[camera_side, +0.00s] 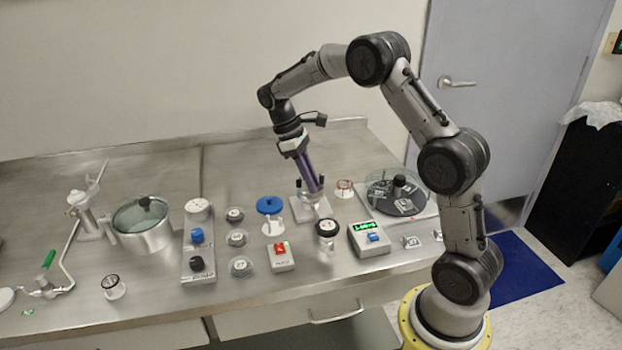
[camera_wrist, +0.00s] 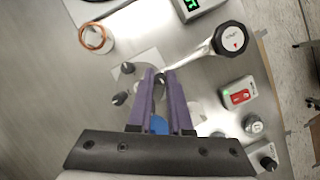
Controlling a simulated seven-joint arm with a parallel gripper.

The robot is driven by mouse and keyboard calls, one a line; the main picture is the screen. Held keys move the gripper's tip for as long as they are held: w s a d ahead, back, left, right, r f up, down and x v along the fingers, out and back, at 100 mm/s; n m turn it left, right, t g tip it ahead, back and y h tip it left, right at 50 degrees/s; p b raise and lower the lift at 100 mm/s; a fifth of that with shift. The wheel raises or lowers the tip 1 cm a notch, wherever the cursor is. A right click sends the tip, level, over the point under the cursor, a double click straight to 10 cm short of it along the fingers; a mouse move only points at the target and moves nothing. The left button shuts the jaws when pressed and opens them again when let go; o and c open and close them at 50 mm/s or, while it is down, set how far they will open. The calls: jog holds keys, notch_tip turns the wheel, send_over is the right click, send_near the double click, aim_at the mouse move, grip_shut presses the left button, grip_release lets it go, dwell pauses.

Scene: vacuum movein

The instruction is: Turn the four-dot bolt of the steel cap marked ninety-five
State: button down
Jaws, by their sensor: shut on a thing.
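A pale square plate (camera_side: 300,212) lies on the steel bench below my gripper (camera_side: 317,188), with dark knob-like bolts on it. In the wrist view the plate (camera_wrist: 137,72) shows one dark bolt (camera_wrist: 122,98) near its left edge and another dark bolt (camera_wrist: 128,68) further up. My gripper's purple fingers (camera_wrist: 160,78) reach down to the plate and are shut on a third dark bolt (camera_wrist: 160,82), mostly hidden between the tips. Dots on the bolts and a number on the plate are too small to read, so I cannot tell whether it is marked ninety-five.
A blue-topped stand (camera_side: 270,205) is at left, a copper ring piece (camera_side: 344,187) at right. A red-switch box (camera_side: 281,256) and a green-display box (camera_side: 369,238) sit nearer the front.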

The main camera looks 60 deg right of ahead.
jog(key=c, duration=0.8)
grip_release()
jog(key=shift+c, duration=0.2)
jog(key=v, duration=1.4)
jog(key=shift+w+f, duration=0.1)
